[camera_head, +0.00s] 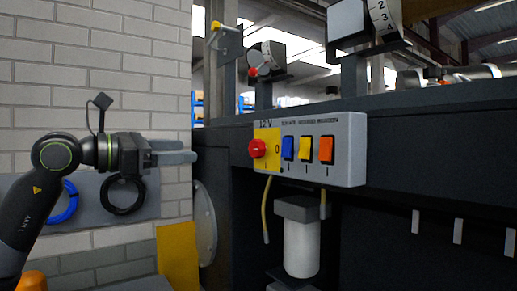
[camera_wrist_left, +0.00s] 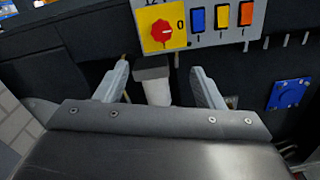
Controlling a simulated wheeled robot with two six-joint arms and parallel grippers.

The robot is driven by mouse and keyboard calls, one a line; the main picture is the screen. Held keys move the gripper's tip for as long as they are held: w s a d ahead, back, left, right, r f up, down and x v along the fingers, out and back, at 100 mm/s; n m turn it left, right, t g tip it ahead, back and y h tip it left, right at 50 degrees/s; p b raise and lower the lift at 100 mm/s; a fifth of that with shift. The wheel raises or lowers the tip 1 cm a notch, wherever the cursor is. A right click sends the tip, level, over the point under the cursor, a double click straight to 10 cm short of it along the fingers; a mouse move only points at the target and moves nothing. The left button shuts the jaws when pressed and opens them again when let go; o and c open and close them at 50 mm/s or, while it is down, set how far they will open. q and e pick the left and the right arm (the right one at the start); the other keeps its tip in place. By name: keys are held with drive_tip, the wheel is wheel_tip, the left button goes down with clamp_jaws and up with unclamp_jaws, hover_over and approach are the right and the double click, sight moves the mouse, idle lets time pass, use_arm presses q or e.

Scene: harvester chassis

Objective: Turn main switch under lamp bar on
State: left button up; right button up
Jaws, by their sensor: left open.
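The main switch is a red rotary knob (camera_head: 257,148) on a yellow plate, at the left end of a grey switch box (camera_head: 346,150). A "0" is printed to the right of the knob. In the left wrist view the red knob (camera_wrist_left: 161,31) shows face on, above the fingers. My left gripper (camera_head: 194,151) is left of the box in the head view, apart from the knob. In the left wrist view its fingers (camera_wrist_left: 160,80) are spread with nothing between them. My right gripper is not in view.
Blue (camera_head: 288,148), yellow (camera_head: 305,148) and orange (camera_head: 326,149) rocker switches sit right of the knob. A white filter cylinder (camera_head: 301,248) hangs below the box. A round grey disc (camera_head: 205,222) and yellow panel (camera_head: 177,255) stand at lower left. Space before the box looks clear.

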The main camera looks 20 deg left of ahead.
use_arm(q)
drive_tip(key=d+p, duration=0.2)
drive_tip(key=p, duration=0.3)
approach(253, 148)
drive_tip(key=p+x, duration=0.2)
drive_tip(key=x, duration=0.5)
drive_tip(key=shift+d+r+p, duration=0.15)
drive_tip(key=shift+p, duration=0.25)
drive_tip(key=shift+x, duration=0.8)
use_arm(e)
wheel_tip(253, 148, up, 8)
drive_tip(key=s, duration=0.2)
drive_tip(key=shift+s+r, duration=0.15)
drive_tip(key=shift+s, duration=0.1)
use_arm(q)
drive_tip(key=shift+f, duration=0.2)
drive_tip(key=c, duration=1)
drive_tip(key=shift+o, duration=0.2)
